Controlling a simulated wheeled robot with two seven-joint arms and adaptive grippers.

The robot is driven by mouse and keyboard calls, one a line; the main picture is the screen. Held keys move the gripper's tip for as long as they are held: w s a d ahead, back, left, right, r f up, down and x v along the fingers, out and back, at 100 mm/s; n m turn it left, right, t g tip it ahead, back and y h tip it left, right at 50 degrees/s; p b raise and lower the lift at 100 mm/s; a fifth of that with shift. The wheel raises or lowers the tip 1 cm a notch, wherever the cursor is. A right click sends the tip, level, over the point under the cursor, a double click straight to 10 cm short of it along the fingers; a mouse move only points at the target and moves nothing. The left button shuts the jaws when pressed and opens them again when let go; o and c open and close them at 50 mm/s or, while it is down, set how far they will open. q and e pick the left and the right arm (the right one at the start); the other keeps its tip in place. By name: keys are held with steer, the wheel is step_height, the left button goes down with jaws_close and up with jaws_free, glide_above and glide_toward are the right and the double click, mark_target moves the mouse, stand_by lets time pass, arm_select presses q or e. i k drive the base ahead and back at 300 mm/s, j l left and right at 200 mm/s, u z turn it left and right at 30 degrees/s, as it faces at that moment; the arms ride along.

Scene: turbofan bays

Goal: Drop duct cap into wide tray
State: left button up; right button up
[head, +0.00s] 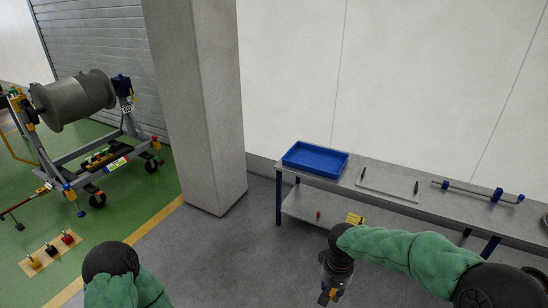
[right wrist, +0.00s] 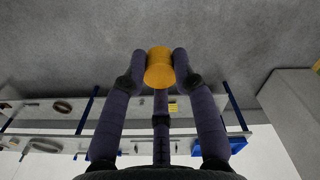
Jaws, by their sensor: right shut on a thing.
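The duct cap is an orange-yellow round piece (right wrist: 160,68) between the fingertips of my right gripper (right wrist: 160,67). The gripper is shut on it. In the head view my right gripper (head: 328,290) hangs low in front of the bench, with a bit of the orange cap (head: 325,297) showing at its tip. The wide tray is a blue, shallow, open tray (head: 308,171) on the left end of the bench top. It lies beyond and above the right gripper, apart from it. The tray looks empty. My left gripper is out of view; only part of the left arm shows.
The grey bench (head: 425,203) has a lower shelf (head: 300,205) with small items. A flat plate (head: 388,186) and a blue-ended bar (head: 470,190) lie right of the tray. A square pillar (head: 198,100) stands left of the bench. A wheeled engine stand (head: 110,155) is at far left.

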mark_target(336, 169)
steer(key=i+u, duration=0.1)
steer(key=i, duration=1.85)
steer(key=i+j+z, duration=0.1)
steer(key=i+z, duration=0.15)
steer(key=i, duration=0.35)
steer(key=i+j+z, duration=0.25)
steer(key=i, duration=0.35)
steer(key=i+j+z, duration=0.25)
steer(key=i, duration=0.35)
steer(key=i+j+z, duration=0.25)
steer(key=i+j, duration=0.2)
steer(key=i, duration=0.1)
